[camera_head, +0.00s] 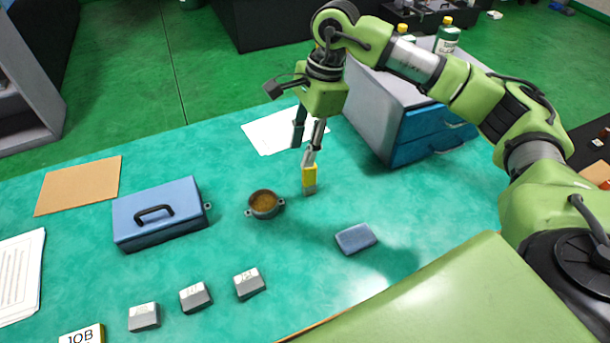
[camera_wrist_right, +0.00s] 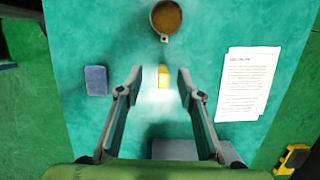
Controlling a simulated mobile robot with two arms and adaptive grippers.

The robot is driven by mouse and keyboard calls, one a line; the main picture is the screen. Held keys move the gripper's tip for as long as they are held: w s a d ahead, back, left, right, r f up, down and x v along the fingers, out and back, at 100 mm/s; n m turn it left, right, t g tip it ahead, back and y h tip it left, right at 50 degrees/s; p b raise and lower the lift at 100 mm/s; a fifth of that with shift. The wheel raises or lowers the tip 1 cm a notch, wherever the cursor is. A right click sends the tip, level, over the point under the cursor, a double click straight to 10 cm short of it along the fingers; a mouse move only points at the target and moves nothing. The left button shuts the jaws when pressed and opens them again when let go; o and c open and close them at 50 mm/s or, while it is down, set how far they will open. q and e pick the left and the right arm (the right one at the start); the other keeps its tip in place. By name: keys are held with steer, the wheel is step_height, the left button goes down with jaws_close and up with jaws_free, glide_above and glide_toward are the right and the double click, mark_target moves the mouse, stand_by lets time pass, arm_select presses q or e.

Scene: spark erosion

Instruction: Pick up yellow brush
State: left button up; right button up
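The yellow brush (camera_head: 309,174) stands on the teal table in the head view, with its yellow part above a grey lower end. It also shows in the right wrist view (camera_wrist_right: 162,76). My right gripper (camera_head: 304,154) points down just above the brush. In the right wrist view its two fingers (camera_wrist_right: 159,76) are spread apart, with the brush seen between them and clear space on both sides. The head view does not clearly show whether a finger touches it. My left gripper is in neither view.
A small round pot (camera_head: 264,204) stands left of the brush. A blue-grey block (camera_head: 356,238) lies to its right and nearer. A blue toolbox (camera_head: 160,212), several grey blocks (camera_head: 195,297), papers (camera_head: 268,135) and a blue drawer cabinet (camera_head: 420,125) surround the space.

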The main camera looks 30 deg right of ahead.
mark_target(311, 169)
steer(key=d, duration=0.1)
steer(key=d+h, duration=0.1)
steer(key=shift+w+d+r, duration=0.15)
steer(key=shift+d, duration=0.55)
steer(key=f, duration=0.5)
steer(key=a+f+p, duration=0.1)
steer(key=f, duration=0.2)
steer(key=shift+a+f+p, duration=0.15)
steer(key=shift+f+p, duration=0.2)
steer(key=shift+f, duration=0.1)
steer(key=f, duration=0.3)
steer(key=f+p, duration=0.1)
steer(key=shift+w+a+f, duration=0.25)
steer(key=shift+w+a, duration=0.05)
steer(key=shift+a, duration=0.05)
jaws_close()
